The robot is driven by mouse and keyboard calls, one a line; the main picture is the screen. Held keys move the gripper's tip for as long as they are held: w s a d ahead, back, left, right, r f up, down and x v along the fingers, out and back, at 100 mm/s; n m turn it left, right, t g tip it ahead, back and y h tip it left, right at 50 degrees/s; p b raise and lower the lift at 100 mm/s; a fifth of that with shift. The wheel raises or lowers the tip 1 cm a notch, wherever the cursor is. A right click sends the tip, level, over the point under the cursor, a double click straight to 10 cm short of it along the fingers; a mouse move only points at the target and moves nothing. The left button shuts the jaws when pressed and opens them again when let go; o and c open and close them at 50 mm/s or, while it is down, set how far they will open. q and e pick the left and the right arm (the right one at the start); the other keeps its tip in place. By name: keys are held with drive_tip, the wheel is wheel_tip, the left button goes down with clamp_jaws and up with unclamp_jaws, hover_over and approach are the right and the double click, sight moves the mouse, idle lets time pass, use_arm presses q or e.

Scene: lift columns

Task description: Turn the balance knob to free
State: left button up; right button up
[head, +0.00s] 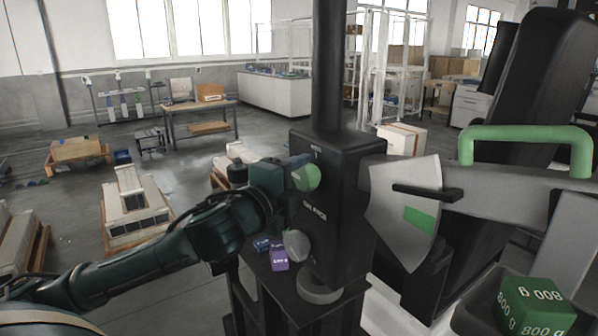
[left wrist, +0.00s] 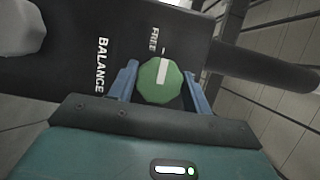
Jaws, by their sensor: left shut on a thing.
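The green balance knob (head: 309,178) sits on the side of a black box (head: 335,225) on the lift column. In the left wrist view the knob (left wrist: 160,80) is faceted with a white pointer stripe. The stripe points up in the picture, toward a small white tick by the word FREE (left wrist: 153,40). The word BALANCE (left wrist: 102,65) is to the left. My left gripper (head: 298,172) is shut on the knob; its blue fingers (left wrist: 160,84) stand on either side of it. My right gripper is not in view.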

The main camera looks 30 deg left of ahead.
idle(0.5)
use_arm(q)
drive_tip(key=o, duration=1)
drive_tip(key=shift+c, duration=0.2)
